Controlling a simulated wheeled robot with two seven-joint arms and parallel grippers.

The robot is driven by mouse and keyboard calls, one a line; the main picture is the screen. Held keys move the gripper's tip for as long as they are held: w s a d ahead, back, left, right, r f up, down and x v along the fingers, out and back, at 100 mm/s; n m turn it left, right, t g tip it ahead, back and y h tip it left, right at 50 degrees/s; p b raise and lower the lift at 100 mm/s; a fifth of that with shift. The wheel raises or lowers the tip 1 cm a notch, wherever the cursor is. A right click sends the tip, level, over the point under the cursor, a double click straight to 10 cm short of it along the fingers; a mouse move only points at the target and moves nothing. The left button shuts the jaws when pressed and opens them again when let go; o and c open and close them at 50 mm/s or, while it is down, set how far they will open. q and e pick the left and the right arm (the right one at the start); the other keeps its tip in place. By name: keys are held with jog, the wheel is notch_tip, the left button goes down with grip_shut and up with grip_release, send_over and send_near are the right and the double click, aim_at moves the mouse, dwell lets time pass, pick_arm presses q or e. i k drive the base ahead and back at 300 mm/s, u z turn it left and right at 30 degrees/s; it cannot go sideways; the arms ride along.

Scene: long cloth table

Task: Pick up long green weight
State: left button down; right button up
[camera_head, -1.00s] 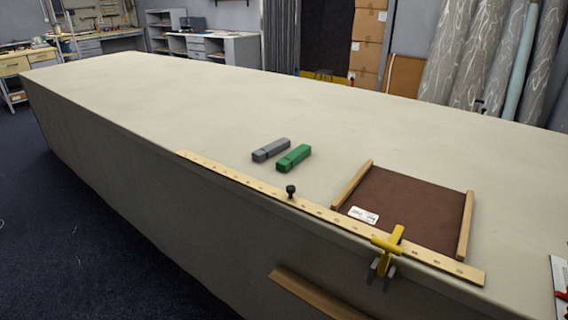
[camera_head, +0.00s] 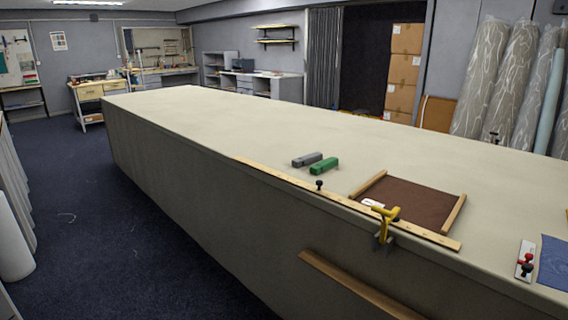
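The long green weight (camera_head: 324,166) lies on the cloth table (camera_head: 240,121), a little in from its front edge. A similar grey weight (camera_head: 307,159) lies close to its left, roughly parallel to it. Both weights are fully visible, with nothing on top of them. Neither of my grippers shows in the head view.
A wooden strip (camera_head: 270,172) runs along the table's front edge, with a small black knob (camera_head: 319,185) and a yellow clamp (camera_head: 384,222). A brown board (camera_head: 412,203) with wooden side rails lies right of the weights. The table's left part is bare.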

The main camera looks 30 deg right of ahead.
aim_at(317, 169)
jog(key=u, duration=0.3)
jog(key=i, duration=1.7)
jog(key=z, duration=0.25)
